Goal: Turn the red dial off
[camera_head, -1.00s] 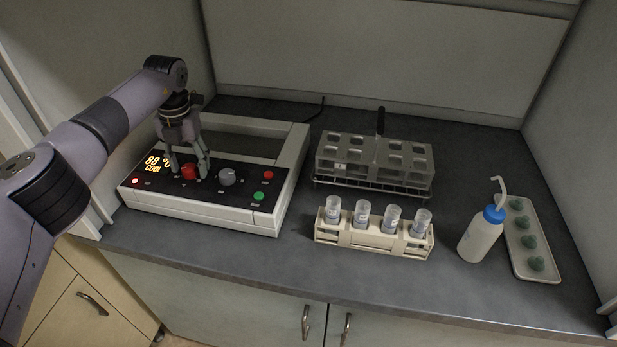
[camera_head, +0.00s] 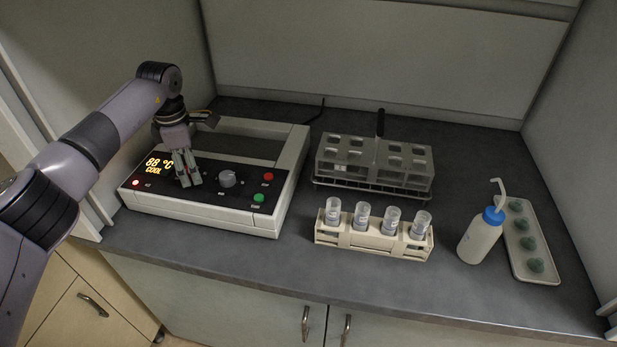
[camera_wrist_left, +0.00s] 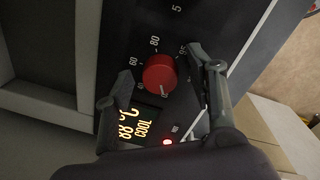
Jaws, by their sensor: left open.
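The red dial (camera_wrist_left: 160,73) is on the black top panel of a white device (camera_head: 250,221). In the wrist view it lies between the two fingers of my left gripper (camera_wrist_left: 160,68), with a visible gap on each side. A pale mark on the dial points to the lower right of that picture. My left gripper (camera_head: 188,181) is open over the panel and hides the dial in the head view. The display (camera_head: 156,165) is lit and reads about 88 °C and COOL. My right gripper is not in view.
A grey knob (camera_head: 227,179), a red button (camera_head: 268,176) and a green button (camera_head: 258,197) sit right of the gripper. A metal rack (camera_head: 375,163), a vial holder (camera_head: 374,239), a wash bottle (camera_head: 482,237) and a tray (camera_head: 518,261) stand farther right.

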